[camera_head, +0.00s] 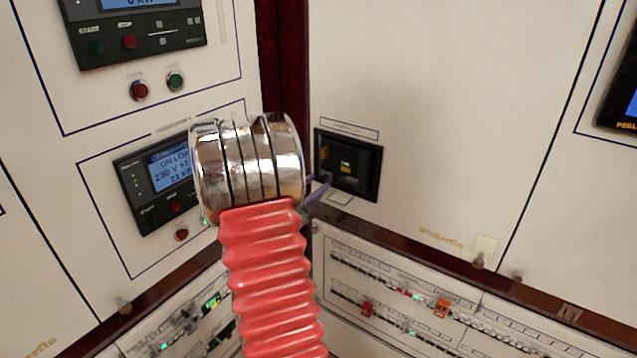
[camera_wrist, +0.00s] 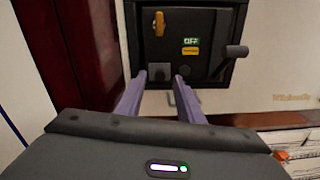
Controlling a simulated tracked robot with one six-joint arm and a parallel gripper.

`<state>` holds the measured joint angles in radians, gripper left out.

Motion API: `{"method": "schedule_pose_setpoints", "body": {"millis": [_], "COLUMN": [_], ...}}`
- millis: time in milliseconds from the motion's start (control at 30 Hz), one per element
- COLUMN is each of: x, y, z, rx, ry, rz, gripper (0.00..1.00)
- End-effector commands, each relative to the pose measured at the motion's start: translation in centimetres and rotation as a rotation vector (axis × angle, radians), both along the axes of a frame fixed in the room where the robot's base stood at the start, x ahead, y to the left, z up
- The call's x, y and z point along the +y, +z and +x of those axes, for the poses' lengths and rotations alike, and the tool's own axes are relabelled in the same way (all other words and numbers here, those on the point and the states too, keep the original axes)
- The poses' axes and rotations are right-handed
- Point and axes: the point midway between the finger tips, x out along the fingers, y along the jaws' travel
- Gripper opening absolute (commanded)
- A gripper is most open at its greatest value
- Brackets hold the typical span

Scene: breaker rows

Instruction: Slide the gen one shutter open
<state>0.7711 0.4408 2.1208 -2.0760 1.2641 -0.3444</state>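A black breaker unit (camera_head: 348,165) is set in the white panel. In the wrist view the unit (camera_wrist: 205,20) shows a yellow key-like piece (camera_wrist: 159,23), a green OFF window (camera_wrist: 191,41) and a yellow label (camera_wrist: 190,51). A dark lever (camera_wrist: 237,51) sticks out at its right side. A small grey tab (camera_wrist: 159,71) sits at its lower left. I cannot tell which part is the shutter. My gripper (camera_wrist: 162,77) has its purple fingers apart, one either side of the tab in the picture; contact is unclear. My arm partly hides the gripper (camera_head: 318,189) in the head view.
A dark red post (camera_wrist: 95,50) stands close on the left of the unit. A control display (camera_head: 165,175) is on the left panel. A dark red ledge (camera_head: 420,243) runs below the unit, above rows of breakers (camera_head: 400,295).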

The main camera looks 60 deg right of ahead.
Motion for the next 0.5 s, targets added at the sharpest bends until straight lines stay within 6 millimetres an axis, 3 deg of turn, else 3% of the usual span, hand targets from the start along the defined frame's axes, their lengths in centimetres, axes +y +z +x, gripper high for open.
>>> {"method": "schedule_pose_setpoints", "body": {"millis": [200, 500], "x": [-2.0, -2.2], "y": [0.0, 0.0], "z": [-0.3, -0.4], "rx": [0.0, 0.0], "ry": [0.0, 0.001], "rz": [0.0, 0.0], "gripper": [0.34, 0.34]}}
